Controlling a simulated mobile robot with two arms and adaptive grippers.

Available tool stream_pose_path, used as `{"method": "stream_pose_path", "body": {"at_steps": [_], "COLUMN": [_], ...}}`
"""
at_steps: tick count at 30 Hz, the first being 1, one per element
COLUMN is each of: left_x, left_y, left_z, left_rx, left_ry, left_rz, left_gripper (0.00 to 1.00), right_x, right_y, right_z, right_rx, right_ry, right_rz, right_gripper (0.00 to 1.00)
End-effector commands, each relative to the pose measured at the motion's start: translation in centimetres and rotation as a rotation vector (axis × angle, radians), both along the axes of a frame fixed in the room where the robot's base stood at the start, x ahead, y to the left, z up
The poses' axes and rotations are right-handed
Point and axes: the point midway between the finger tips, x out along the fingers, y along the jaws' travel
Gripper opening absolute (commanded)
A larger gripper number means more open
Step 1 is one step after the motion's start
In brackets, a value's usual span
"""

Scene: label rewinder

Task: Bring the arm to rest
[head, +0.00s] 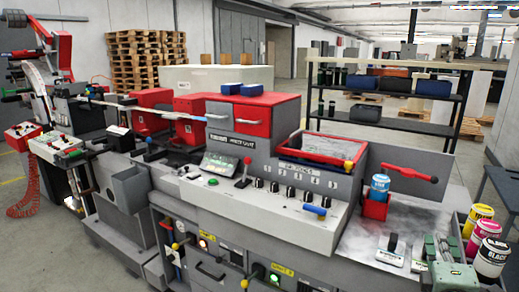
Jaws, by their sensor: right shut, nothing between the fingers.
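My right gripper (437,242), greenish and grey, comes up from the bottom edge at the lower right. It is shut and empty, and shows over the grey worktop (355,240) at the right end of the label machine. Small levers on pale plates (391,246) are just left of it. Whether it touches the worktop cannot be told. My left gripper is not in view.
Yellow, magenta and black ink cans (489,262) stand close to the right of the gripper. A blue can (380,186) sits in a red holder behind it, below a red-handled lever (410,172). The control panel (300,200) lies to the left.

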Motion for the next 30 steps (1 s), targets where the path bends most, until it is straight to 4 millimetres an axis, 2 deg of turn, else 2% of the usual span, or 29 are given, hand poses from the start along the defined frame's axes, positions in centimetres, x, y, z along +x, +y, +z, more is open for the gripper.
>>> {"method": "stream_pose_path", "body": {"at_steps": [2, 8, 17, 20, 23, 27, 30], "left_x": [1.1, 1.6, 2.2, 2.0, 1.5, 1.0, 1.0], "left_y": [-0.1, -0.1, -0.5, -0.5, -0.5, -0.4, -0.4], "left_z": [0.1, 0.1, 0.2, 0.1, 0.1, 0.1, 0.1], "left_rx": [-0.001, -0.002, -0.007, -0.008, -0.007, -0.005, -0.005], "left_ry": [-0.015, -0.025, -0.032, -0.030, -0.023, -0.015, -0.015], "left_rz": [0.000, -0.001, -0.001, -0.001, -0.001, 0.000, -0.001], "left_gripper": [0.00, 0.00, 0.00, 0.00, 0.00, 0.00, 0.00], "right_x": [0.0, -1.4, -5.0, -7.1, -10.0, -16.3, -20.5], "right_y": [0.0, 1.6, 5.3, 7.2, 9.6, 14.4, 17.2], "right_z": [0.0, -3.4, -9.9, -12.7, -15.8, -20.7, -22.8], "right_rx": [0.000, 0.160, 0.475, 0.616, 0.782, 1.059, 1.212], "right_ry": [0.000, 0.054, 0.170, 0.228, 0.302, 0.445, 0.533], "right_rz": [0.000, 0.006, -0.012, -0.033, -0.072, -0.176, -0.260], "right_gripper": [0.00, 0.00, 0.00, 0.00, 0.00, 0.00, 0.00]}}
